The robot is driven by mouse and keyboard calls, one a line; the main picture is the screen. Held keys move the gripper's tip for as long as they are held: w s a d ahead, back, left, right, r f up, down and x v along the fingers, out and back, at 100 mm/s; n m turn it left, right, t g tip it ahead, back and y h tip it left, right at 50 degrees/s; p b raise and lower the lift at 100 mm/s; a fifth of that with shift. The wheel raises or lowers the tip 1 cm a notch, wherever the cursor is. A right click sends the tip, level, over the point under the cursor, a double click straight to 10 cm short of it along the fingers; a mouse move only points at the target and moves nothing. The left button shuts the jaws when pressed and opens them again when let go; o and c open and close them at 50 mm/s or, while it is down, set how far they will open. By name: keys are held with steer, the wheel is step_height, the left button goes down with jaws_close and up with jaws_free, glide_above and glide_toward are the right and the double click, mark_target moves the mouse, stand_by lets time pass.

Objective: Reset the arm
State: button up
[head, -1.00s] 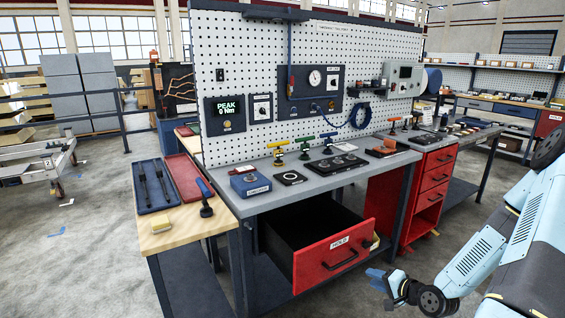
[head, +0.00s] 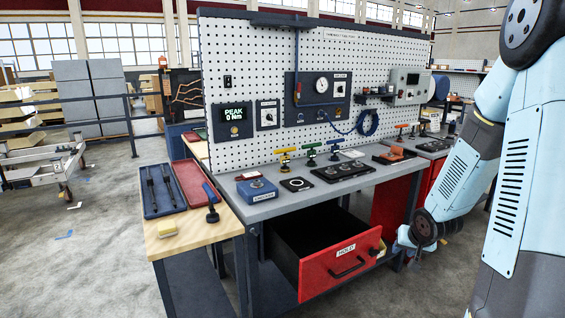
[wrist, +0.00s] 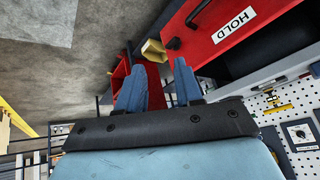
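My arm stands at the right of the head view, light blue and dark grey. My gripper (head: 402,239) shows low beside the right end of the open drawer, partly hidden by the arm. In the wrist view, its two blue fingers (wrist: 160,68) stand apart with nothing between them, so it is open and empty. The red drawer front (head: 340,268), marked HOLD, is pulled out under the grey bench. The drawer front also shows upside-down in the wrist view (wrist: 225,28), beyond the fingers and apart from them.
The grey bench top (head: 300,202) carries several coloured-handled valves and a blue box (head: 257,189). A pegboard (head: 265,75) with gauges rises behind. A wooden side table (head: 190,238) holds a blue tray (head: 150,203), a red tray and a yellow block.

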steer(key=s+a+r+n+h, duration=0.15)
steer(key=s+r, duration=0.25)
steer(key=r, duration=0.4)
steer(key=s+a+r+h, duration=0.1)
steer(key=s+a+r, duration=0.25)
steer(key=r, duration=0.45)
steer(key=s+a+r+y, duration=0.1)
steer(key=s+a+r, duration=0.1)
steer(key=s, duration=0.3)
steer(key=s+a+r+n, duration=0.1)
steer(key=s+a+r, duration=0.2)
steer(key=s+r, duration=0.2)
steer(key=s+a+r+g+y, duration=0.1)
steer(key=s+a+r, duration=0.1)
steer(key=s, duration=0.4)
steer(key=shift+s+a+r+n+y, duration=0.25)
steer(key=shift+s+r+n+y, duration=0.15)
steer(key=shift+r, duration=0.3)
